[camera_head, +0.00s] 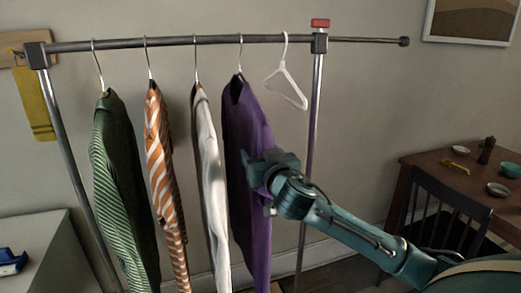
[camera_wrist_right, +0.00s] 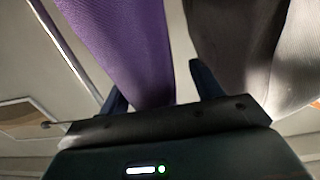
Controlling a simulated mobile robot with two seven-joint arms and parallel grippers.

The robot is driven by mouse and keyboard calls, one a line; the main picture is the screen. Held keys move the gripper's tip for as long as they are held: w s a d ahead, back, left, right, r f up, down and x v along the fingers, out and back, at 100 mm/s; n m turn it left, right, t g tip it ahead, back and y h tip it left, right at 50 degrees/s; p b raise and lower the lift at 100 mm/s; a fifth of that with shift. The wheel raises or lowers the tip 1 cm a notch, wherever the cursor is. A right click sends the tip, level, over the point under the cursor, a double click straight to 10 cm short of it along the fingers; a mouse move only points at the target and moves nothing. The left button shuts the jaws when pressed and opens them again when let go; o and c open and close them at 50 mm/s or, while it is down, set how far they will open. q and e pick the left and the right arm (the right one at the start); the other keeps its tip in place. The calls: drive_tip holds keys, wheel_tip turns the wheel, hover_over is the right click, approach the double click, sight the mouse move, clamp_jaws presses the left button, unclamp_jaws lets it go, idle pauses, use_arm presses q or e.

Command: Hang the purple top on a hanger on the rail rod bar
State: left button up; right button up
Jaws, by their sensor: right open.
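The purple top (camera_head: 248,130) hangs from a hanger (camera_head: 240,58) whose hook is over the rail rod bar (camera_head: 265,39), between the white garment and an empty white hanger. My right gripper (camera_head: 257,168) is at the top's right side, about halfway down. In the right wrist view, its open fingers (camera_wrist_right: 160,90) stand on either side of the purple cloth (camera_wrist_right: 125,45), with a visible gap at the right finger. The fingertips are partly hidden in the head view. My left gripper is not in view.
A white garment (camera_head: 208,150), an orange striped one (camera_head: 163,150) and a green one (camera_head: 120,170) hang to the left. The empty white hanger (camera_head: 286,85) hangs near the right post (camera_head: 314,110). A table (camera_head: 465,175) and chair (camera_head: 440,220) stand at the right.

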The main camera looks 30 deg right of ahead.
sight(265, 144)
drive_tip(key=shift+w, duration=0.4)
drive_tip(key=shift+c, duration=0.2)
drive_tip(key=shift+r, duration=0.1)
drive_tip(key=c, duration=1.2)
drive_tip(key=shift+s+r+p, duration=0.25)
drive_tip(key=shift+r+p, duration=0.2)
drive_tip(key=shift+r, duration=0.1)
drive_tip(key=shift+s+r+p, duration=0.2)
drive_tip(key=shift+r+p, duration=0.25)
drive_tip(key=shift+r, duration=0.05)
drive_tip(key=shift+s+a+r+p, duration=0.25)
drive_tip(key=shift+s+r, duration=0.15)
drive_tip(key=shift+s, duration=0.35)
drive_tip(key=shift+s+a+r+p, duration=0.15)
drive_tip(key=shift+s+r+p, duration=0.15)
drive_tip(key=shift+s, duration=0.5)
